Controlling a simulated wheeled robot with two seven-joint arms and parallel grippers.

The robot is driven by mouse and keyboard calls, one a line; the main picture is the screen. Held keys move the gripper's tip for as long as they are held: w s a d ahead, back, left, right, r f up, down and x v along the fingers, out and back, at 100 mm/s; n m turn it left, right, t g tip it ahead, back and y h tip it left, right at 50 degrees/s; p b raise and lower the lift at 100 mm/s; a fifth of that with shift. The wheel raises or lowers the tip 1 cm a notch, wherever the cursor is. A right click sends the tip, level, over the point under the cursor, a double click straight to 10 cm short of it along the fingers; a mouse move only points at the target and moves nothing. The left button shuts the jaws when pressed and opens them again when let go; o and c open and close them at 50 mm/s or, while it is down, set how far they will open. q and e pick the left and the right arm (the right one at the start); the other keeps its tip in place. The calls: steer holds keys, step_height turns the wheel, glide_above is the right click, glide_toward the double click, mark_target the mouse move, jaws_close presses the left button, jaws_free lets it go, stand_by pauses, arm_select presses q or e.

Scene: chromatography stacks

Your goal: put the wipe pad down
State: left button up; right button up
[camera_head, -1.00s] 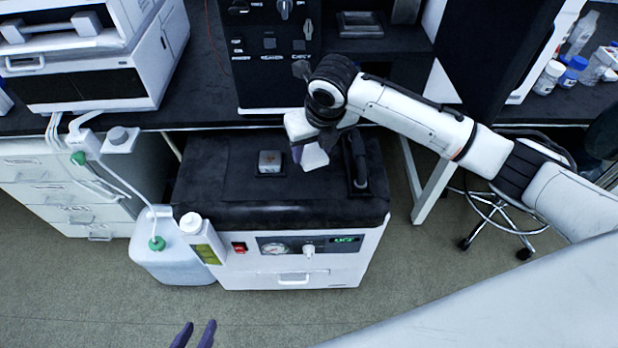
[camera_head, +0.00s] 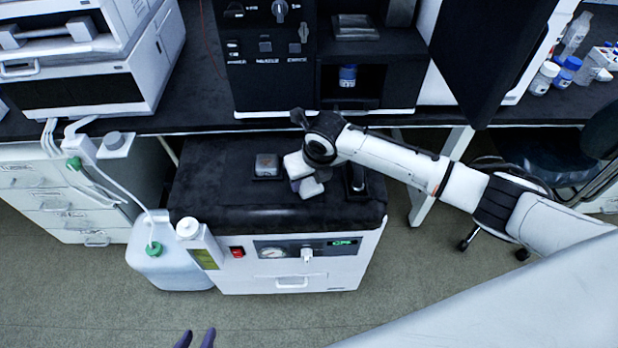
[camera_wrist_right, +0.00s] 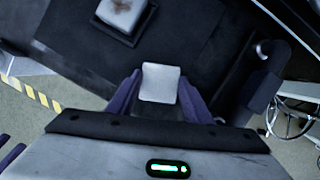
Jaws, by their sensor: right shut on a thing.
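The wipe pad (camera_wrist_right: 160,84) is a small white block between the purple fingers of my right gripper (camera_wrist_right: 162,96), in the right wrist view. My right gripper is shut on it. In the head view my right gripper (camera_head: 306,187) is over the black top of the white cabinet (camera_head: 222,194), right of a grey block. I cannot tell whether the pad touches the top. My left gripper (camera_head: 196,340) shows only as two purple fingertips, apart and empty, at the bottom edge of the head view.
The grey block (camera_head: 266,164) with a stained top sits on a small dark tray; it also shows in the wrist view (camera_wrist_right: 121,10). A black upright handle (camera_head: 356,178) stands right of my right gripper. A blue-capped vial (camera_head: 348,76) stands in the instrument bay behind.

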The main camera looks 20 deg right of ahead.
steer(key=shift+f, duration=0.1)
steer(key=o, duration=1)
steer(key=p+v, duration=0.1)
steer(key=v, duration=1.1)
steer(key=s+a+f+m+t+y, duration=0.1)
steer(key=s+a+f+m+y, duration=0.1)
steer(key=s+a+f+m, duration=0.5)
steer(key=s+a+f+m+t+y, duration=0.25)
steer(key=f+m, duration=0.25)
steer(key=m, duration=0.6)
steer(key=s+d+f+m, duration=0.2)
steer(key=s+d+m, duration=0.1)
steer(key=s+m, duration=0.1)
steer(key=s+d+f+m+t+h, duration=0.1)
steer(key=s+d+f+m, duration=0.1)
steer(key=m, duration=0.5)
steer(key=s+d+f+m+h, duration=0.1)
steer(key=s+d+f+m, duration=0.1)
steer(key=s+d+m, duration=0.3)
steer(key=shift+s+f+m+t+h, duration=0.25)
steer(key=shift+s+m, duration=0.45)
steer(key=shift+s, duration=0.15)
